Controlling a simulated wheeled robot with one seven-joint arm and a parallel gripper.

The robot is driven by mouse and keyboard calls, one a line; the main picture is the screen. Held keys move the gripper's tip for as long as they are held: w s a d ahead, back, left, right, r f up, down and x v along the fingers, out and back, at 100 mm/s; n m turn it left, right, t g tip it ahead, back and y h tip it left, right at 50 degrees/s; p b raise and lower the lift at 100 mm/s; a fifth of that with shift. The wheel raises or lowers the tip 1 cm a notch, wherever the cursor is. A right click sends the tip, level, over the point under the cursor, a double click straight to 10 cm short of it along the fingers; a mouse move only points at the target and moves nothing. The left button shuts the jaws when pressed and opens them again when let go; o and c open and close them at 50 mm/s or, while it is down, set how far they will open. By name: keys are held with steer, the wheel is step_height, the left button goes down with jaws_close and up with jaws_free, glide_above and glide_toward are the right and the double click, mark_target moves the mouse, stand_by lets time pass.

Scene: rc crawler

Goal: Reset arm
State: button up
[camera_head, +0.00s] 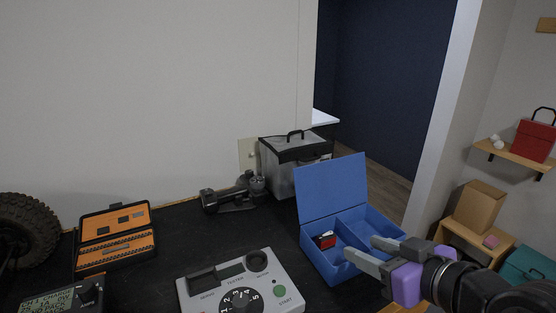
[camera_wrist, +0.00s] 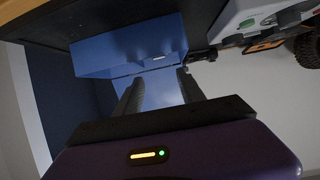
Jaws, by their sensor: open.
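My gripper (camera_head: 372,253) is open, with its two grey fingers apart and nothing seen between them. In the head view it is at the lower right, in front of and partly over the right side of an open blue box (camera_head: 312,257). In the wrist view the two fingers of my gripper (camera_wrist: 160,90) point toward the blue box (camera_wrist: 105,60). The box has its lid raised and a divider inside. A small red and black item (camera_head: 325,240) lies in its left compartment. The right compartment is partly hidden by my gripper.
A grey tester (camera_head: 210,290) with a dial stands left of the box on the black bench. An orange case (camera_head: 117,240), a charger (camera_head: 62,300) and a large tyre (camera_head: 30,230) are further left. A dark tool (camera_head: 228,200) and a clear-sided bin (camera_head: 290,155) stand behind.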

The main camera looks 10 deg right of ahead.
steer(key=w+d+r+m+t+h, duration=0.2)
steer(key=d+r+m+t+h, duration=0.15)
steer(key=r+t, duration=0.2)
steer(key=s+a+f+g, duration=0.1)
steer(key=s+a+f, duration=0.1)
steer(key=s+f, duration=0.4)
steer(key=s+a+f+g, duration=0.1)
steer(key=s+f, duration=0.6)
steer(key=s, duration=1)
steer(key=s+a+f+g, duration=0.1)
steer(key=s+a+f, duration=0.2)
steer(key=s+f, duration=0.4)
steer(key=s, duration=0.5)
steer(key=shift+s+a+f, duration=0.15)
steer(key=shift+s+a, duration=0.1)
steer(key=shift+n, duration=0.25)
